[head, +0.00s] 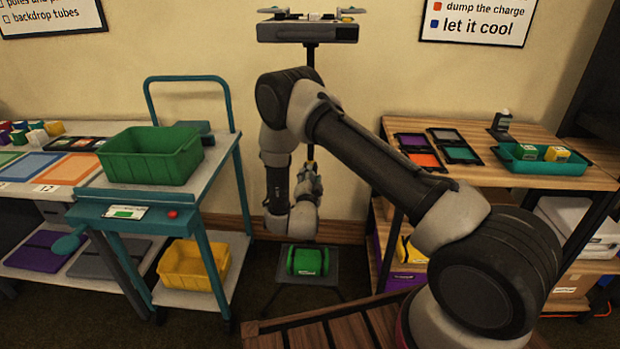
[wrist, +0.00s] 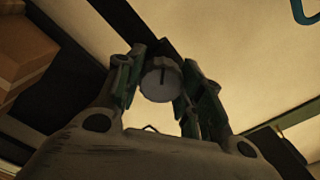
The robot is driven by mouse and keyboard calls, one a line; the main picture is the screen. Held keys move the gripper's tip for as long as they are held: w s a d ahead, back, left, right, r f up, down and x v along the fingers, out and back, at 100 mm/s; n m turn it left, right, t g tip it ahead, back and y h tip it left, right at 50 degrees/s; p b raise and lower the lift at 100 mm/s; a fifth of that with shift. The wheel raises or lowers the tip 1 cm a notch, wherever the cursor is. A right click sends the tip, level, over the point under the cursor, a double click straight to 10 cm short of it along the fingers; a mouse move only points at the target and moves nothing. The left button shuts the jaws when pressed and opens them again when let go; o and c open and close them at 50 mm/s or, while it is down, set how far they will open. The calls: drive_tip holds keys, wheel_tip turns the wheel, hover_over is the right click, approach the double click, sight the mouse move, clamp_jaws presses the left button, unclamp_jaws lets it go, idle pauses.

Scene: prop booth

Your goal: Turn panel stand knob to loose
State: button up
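The panel stand's dark pole (head: 311,62) rises behind my arm in the head view. My gripper (head: 308,180) is at the pole's lower part, and the knob is not clear there. In the wrist view the round pale grey knob (wrist: 160,82) shows a dark pointer line near its top. The two fingers of my gripper (wrist: 163,78) lie close on either side of the knob, drawn in to about its width, and appear to be shut on it. The dark pole runs diagonally behind. No marking for loose or tight can be read.
A teal cart (head: 190,222) with a green bin (head: 152,158) stands at the left. A wooden table (head: 470,135) with a teal tray (head: 540,165) is at the right. A green roll (head: 308,262) sits on a low dark stand below my gripper. A wooden surface (head: 325,330) lies in front.

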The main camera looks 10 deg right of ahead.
drive_tip(key=c, duration=0.3)
drive_tip(key=shift+c, duration=0.2)
drive_tip(key=shift+n, duration=0.3)
drive_tip(key=n, duration=0.3)
drive_tip(key=shift+n, duration=0.4)
drive_tip(key=n, duration=0.4)
drive_tip(key=shift+a+n, duration=0.1)
drive_tip(key=shift+n, duration=0.2)
drive_tip(key=n, duration=0.4)
drive_tip(key=shift+n, duration=2.4)
